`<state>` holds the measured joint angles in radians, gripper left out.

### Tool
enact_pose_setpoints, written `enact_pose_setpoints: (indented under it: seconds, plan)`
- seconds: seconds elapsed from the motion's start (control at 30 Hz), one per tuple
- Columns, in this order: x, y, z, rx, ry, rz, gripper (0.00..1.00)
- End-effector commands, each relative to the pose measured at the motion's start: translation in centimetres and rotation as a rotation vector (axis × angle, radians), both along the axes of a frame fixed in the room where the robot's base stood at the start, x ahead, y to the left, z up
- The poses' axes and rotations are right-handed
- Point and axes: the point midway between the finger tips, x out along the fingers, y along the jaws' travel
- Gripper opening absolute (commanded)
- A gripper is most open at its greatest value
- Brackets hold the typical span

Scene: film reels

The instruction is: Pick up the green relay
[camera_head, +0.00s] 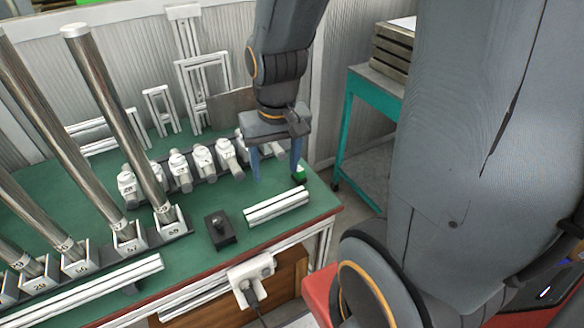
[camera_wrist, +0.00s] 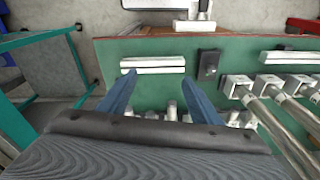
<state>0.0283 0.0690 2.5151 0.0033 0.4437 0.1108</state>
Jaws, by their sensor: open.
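A small green block (camera_head: 299,173), which looks like the green relay, is at the right edge of the green-topped bench in the head view. My gripper (camera_head: 276,172) hangs over the bench, pointing down, with its two blue fingers apart and nothing seen between them. Its right finger overlaps or stands just behind the green block; I cannot tell whether they touch. In the wrist view the open fingers (camera_wrist: 157,76) show over the green bench top, and I cannot make out the relay there.
A ribbed white profile (camera_head: 277,206) lies in front of my gripper. A black switch box (camera_head: 219,229) is left of it. A row of white fittings (camera_head: 203,159) stands behind. Tall metal tubes (camera_head: 115,120) rise at left. A teal side table (camera_head: 347,130) stands right.

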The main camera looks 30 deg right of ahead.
Motion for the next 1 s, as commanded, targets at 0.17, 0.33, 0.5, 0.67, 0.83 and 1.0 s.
enact_pose_setpoints:
  seconds: [0.17,0.33,0.5,0.67,0.83,1.0]
  plan:
    - [5.4,-4.3,-4.4,0.034,0.04,-0.44,0.58]
    - [9.9,-9.4,-8.8,0.061,0.073,-0.902,0.58]
    - [12.2,-13.2,-11.9,0.073,0.091,-1.217,0.58]
    - [12.9,-14.5,-13.2,0.077,0.097,-1.33,0.58]
    - [12.9,-14.5,-14.8,0.076,0.098,-1.339,0.58]
    - [13.0,-14.4,-16.0,0.077,0.097,-1.337,0.58]
